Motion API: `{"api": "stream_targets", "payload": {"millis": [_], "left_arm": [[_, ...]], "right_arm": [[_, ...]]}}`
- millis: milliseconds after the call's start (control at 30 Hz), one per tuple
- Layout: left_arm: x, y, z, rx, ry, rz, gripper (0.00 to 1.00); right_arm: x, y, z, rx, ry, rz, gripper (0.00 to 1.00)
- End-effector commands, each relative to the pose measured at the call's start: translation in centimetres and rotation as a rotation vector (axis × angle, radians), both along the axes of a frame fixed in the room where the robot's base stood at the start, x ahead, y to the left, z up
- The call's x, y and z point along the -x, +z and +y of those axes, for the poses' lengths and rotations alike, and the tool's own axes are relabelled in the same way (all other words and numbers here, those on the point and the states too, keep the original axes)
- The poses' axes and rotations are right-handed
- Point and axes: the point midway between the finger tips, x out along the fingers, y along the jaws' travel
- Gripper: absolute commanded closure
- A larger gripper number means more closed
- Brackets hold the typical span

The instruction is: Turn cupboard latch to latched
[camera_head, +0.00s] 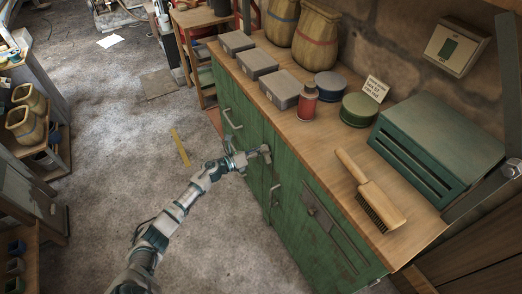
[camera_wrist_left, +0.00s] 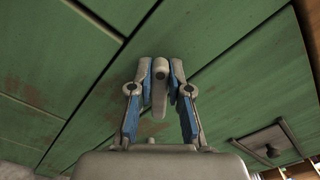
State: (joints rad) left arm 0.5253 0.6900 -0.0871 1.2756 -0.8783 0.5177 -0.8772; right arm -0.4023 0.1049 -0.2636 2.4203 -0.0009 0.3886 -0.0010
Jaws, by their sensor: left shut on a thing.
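The green cupboard (camera_head: 285,190) stands under a wooden worktop. The latch (camera_wrist_left: 159,102) is a small grey lever with a round pivot on the cupboard front. In the left wrist view it lies between the two fingers of my left gripper (camera_wrist_left: 159,84), its bar pointing down in the picture. My left gripper (camera_head: 263,152) is shut on the latch, close against the cupboard front just below the worktop edge. In the head view the gripper largely hides the latch. My right gripper is not in view.
A curved handle (camera_head: 231,120) and another grey handle (camera_head: 275,195) stick out from the cupboard front. The worktop (camera_head: 320,140) carries grey boxes (camera_head: 281,88), a red bottle (camera_head: 307,102), round tins and a brush (camera_head: 376,203). The floor left of the cupboard is mostly clear.

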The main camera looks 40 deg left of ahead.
Motion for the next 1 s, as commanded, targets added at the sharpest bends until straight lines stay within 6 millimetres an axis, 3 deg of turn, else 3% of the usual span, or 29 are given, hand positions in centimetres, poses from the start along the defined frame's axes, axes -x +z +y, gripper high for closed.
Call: {"api": "stream_targets", "payload": {"millis": [33, 600, 1000], "left_arm": [[-0.2, 0.7, 0.7, 0.040, 0.014, 0.008, 1.00], [-0.5, -0.6, 1.4, 0.530, 0.014, 0.212, 1.00], [-0.6, -1.5, 1.6, 0.757, 0.015, 0.305, 1.00]], "right_arm": [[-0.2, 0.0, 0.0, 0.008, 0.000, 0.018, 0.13], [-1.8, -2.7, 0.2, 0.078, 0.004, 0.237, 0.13], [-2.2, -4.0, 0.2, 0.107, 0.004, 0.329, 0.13]]}}
